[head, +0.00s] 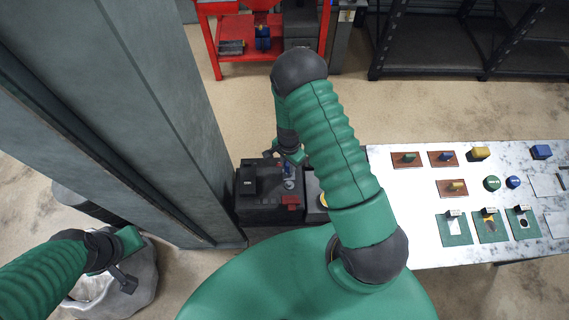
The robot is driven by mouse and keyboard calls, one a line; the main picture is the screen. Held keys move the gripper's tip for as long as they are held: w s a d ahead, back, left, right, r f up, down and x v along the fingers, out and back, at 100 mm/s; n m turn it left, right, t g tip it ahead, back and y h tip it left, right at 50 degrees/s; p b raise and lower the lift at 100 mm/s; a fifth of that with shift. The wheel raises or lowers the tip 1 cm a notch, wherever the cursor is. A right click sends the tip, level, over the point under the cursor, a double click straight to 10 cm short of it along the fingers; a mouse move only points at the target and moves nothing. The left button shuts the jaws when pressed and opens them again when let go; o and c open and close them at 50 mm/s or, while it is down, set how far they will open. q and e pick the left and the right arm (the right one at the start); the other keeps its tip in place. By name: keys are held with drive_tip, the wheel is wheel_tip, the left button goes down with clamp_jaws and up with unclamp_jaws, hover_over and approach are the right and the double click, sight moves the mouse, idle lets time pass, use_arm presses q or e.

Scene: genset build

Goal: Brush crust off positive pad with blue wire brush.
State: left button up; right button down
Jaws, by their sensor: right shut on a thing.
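A dark battery (258,207) stands by the cabinet, left of my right forearm. A red piece (291,201) sits at its front right corner. A small greyish pad (289,184) shows just behind the red piece; crust on it is too small to make out. My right gripper (289,159) is shut on the blue wire brush (288,169), just above the pad. I cannot tell whether the bristles touch it. My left gripper (122,279) is over a grey bag-lined bin (146,284), far from the battery; its jaws are unclear.
A tall grey-green cabinet (165,110) stands close to the battery's left. A white table (390,205) at right holds brushes on brown boards (407,159), small tubs (492,183) and green cards (455,229). A red cart (265,61) and dark shelves (430,55) are behind. Floor between is clear.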

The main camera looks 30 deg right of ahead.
drive_tip(key=shift+s+d, duration=0.45)
drive_tip(key=shift+d, duration=0.3)
drive_tip(key=shift+s+d+f, duration=0.1)
drive_tip(key=shift+d+f, duration=0.05)
drive_tip(key=shift+d, duration=0.05)
drive_tip(key=shift+a, duration=0.2)
drive_tip(key=shift+w+a, duration=0.45)
drive_tip(key=shift+a, duration=0.35)
drive_tip(key=shift+w+a, duration=0.4)
drive_tip(key=shift+a, duration=0.4)
drive_tip(key=shift+d+r, duration=0.1)
drive_tip(key=shift+r, duration=0.35)
wheel_tip(320, 180, up, 6)
drive_tip(key=p, duration=0.5)
